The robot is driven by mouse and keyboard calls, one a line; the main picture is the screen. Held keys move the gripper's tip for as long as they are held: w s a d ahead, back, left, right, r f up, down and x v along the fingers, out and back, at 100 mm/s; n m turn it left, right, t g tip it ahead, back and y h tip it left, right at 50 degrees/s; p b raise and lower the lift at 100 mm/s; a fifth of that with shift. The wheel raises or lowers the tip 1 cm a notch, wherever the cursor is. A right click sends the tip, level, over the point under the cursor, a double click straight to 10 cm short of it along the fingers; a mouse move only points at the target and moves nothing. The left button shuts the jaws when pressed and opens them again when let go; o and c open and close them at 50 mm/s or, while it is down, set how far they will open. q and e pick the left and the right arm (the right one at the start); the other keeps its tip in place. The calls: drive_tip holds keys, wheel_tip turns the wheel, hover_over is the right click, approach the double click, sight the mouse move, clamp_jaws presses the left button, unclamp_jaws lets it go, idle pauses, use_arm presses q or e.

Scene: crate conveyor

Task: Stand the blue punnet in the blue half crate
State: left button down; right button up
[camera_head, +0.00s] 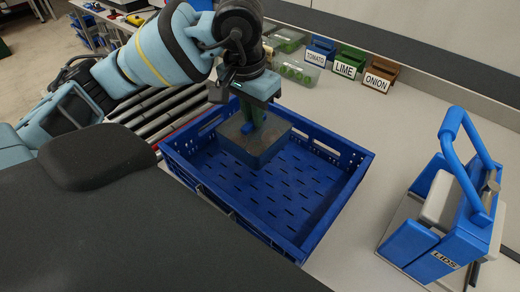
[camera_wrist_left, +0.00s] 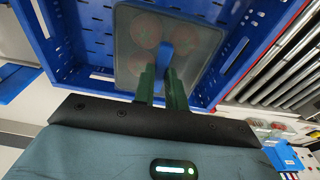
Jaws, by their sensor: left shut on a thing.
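The blue crate (camera_head: 288,205) with a slotted floor stands on the counter in the head view; its perforated wall also shows in the left wrist view (camera_wrist_left: 258,28). The punnet (camera_head: 268,146) is a shallow box with a grey see-through lid, over the back left part of the crate, within its walls. In the left wrist view, round red things show through the punnet's lid (camera_wrist_left: 132,62). My left gripper (camera_head: 252,122) is shut on the blue grip on top of the lid, its green fingers pointing down. I cannot tell whether the punnet touches the crate floor. My right gripper is out of view.
A roller conveyor (camera_head: 160,107) lies left of the crate. A blue lid holder (camera_head: 432,243) with a curved handle stands at the right. Small bins labelled tomato (camera_head: 320,48), lime (camera_head: 348,62) and onion (camera_head: 380,76) stand at the back. The crate's front and right floor is empty.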

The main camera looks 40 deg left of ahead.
use_arm(q)
drive_tip(key=shift+w+f, duration=0.1)
drive_tip(key=shift+f, duration=3.85)
drive_tip(key=shift+f, duration=0.2)
drive_tip(key=c, duration=1.4)
unclamp_jaws()
drive_tip(key=shift+c, duration=0.2)
drive_tip(key=r, duration=0.4)
drive_tip(key=s+r, duration=0.1)
drive_tip(key=r, duration=0.7)
drive_tip(key=shift+s+a+r, duration=0.1)
drive_tip(key=shift+s+r, duration=0.05)
drive_tip(key=shift+s, duration=0.05)
